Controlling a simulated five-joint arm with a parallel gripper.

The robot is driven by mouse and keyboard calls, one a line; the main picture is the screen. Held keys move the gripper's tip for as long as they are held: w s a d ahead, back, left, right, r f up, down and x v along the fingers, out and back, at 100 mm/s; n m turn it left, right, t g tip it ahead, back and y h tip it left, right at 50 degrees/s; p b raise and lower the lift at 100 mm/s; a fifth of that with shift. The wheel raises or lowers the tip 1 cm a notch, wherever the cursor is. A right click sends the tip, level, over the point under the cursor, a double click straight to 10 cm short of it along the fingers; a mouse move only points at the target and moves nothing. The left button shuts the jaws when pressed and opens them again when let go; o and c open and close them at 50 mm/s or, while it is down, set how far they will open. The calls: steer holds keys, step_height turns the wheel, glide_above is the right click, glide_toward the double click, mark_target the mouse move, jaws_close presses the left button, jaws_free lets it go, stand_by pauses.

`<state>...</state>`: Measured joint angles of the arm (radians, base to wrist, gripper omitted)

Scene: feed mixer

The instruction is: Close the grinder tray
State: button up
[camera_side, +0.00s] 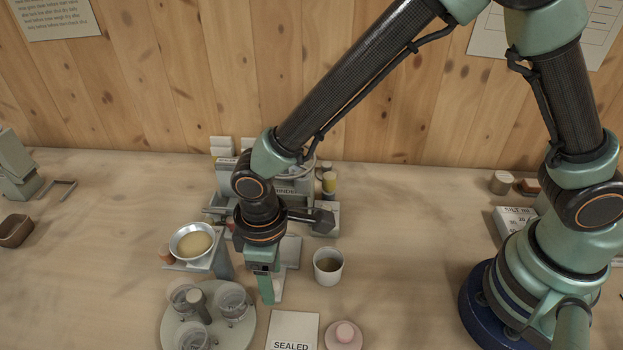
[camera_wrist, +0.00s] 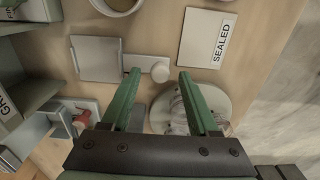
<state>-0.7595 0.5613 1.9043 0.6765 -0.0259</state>
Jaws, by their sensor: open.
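The grinder (camera_side: 292,188) stands toward the back, largely hidden behind my arm in the side view. Its grey tray (camera_side: 291,250) sticks out toward the front. In the wrist view the tray (camera_wrist: 95,52) is a flat grey square with a light bar and a round pale knob (camera_wrist: 161,72) at its outer end. My gripper (camera_side: 267,297) points down at the tray's front end, and its lower part hides most of the bar there. In the wrist view my gripper (camera_wrist: 159,76) is open, with one green finger on each side of the knob. Contact with the knob cannot be told.
A round turntable (camera_side: 237,333) with several glass jars is close at front left. A bowl of meal (camera_side: 193,242) sits on a stand to the left. A white cup (camera_side: 328,266) is right of the tray. A SEALED card (camera_side: 293,328) and a pink knobbed disc (camera_side: 344,335) lie in front.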

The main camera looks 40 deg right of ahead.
steer(key=shift+f, duration=0.3)
jaws_close()
stand_by(1.3)
